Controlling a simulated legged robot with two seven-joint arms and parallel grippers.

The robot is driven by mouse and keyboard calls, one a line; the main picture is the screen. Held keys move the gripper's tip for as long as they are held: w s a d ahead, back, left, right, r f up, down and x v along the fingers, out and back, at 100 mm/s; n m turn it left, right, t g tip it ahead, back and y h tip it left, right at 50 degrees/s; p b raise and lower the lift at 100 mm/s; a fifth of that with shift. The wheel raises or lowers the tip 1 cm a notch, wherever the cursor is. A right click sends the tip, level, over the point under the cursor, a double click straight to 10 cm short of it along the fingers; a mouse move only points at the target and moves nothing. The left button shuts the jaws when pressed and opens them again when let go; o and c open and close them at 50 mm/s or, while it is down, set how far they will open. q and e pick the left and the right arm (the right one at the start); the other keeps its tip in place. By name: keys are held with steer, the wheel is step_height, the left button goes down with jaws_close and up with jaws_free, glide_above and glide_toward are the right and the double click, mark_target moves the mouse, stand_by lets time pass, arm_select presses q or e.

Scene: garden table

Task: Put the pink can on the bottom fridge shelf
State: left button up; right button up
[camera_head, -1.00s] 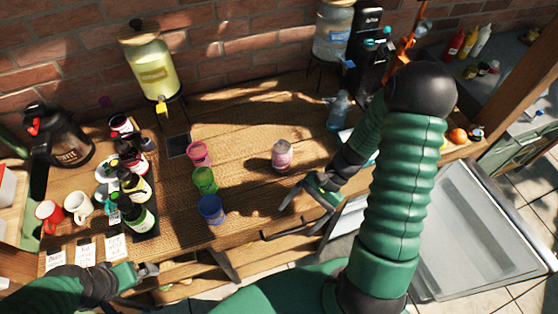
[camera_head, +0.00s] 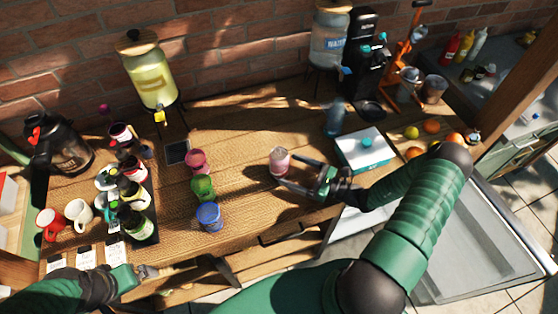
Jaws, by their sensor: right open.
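The pink can (camera_head: 279,161) stands upright on the wooden table (camera_head: 240,145), right of the coloured cups. My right gripper (camera_head: 290,174) is open and reaches in from the right, with its fingers at the can. I cannot tell whether they touch it. The fridge's white door (camera_head: 470,250) hangs open at the lower right. The fridge's inside and bottom shelf are hidden below the table edge and behind my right arm. My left gripper (camera_head: 146,272) is at the lower left by the table's front edge, away from the can. Its jaws are too small to tell.
Pink (camera_head: 197,162), green (camera_head: 203,188) and blue (camera_head: 208,215) cups stand left of the can. A white and teal box (camera_head: 363,148) lies to its right, with a blue bottle (camera_head: 334,118) behind. Several dark bottles (camera_head: 137,222) and mugs (camera_head: 78,215) stand at the left.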

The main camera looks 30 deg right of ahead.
mark_target(279, 164)
steer(key=p+x, duration=0.2)
steer(key=x, duration=0.3)
steer(key=shift+w+d+f, duration=0.1)
steer(key=shift+d, duration=0.05)
steer(key=shift+w+a, duration=0.2)
steer(key=shift+a, duration=0.15)
steer(key=shift+c, duration=0.4)
steer(key=shift+s, duration=0.1)
steer(key=shift+c, duration=1.1)
steer(key=shift+d+f, duration=0.1)
steer(key=shift+d, duration=0.2)
steer(key=c, duration=1)
steer(key=shift+a, duration=0.15)
jaws_close()
